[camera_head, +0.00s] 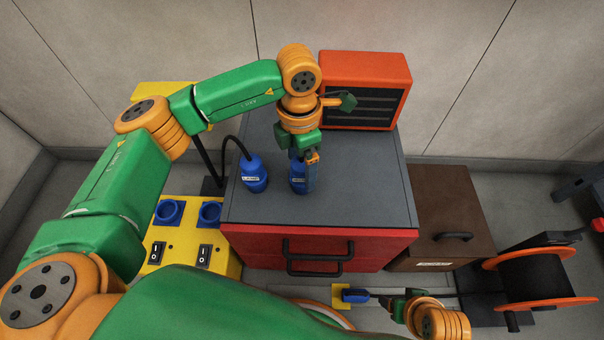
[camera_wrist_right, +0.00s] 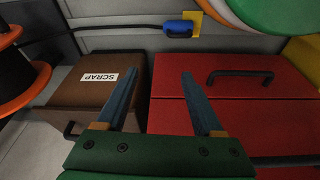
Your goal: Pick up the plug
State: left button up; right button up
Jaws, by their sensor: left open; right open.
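Two blue plugs stand on the grey top of the red cabinet. The left plug (camera_head: 253,174) has a white label and a black cable running back. The right plug (camera_head: 297,178) is partly hidden by my left gripper (camera_head: 306,163), which points down at it with a finger in front of its right side. My left gripper is open; whether it touches the plug cannot be told. My right gripper (camera_wrist_right: 160,76) is open and empty low beside the cabinet. A third blue connector (camera_wrist_right: 182,28) lies beyond its fingers, at a yellow plate, also in the head view (camera_head: 354,295).
A yellow box with blue sockets (camera_head: 168,212) and switches stands left of the red cabinet (camera_head: 262,245). An orange slatted unit (camera_head: 365,82) sits at the cabinet's back right. A brown scrap box (camera_head: 445,205) and a cable reel (camera_head: 540,280) are to the right.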

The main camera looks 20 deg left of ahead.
pick_arm(q)
grip_shut()
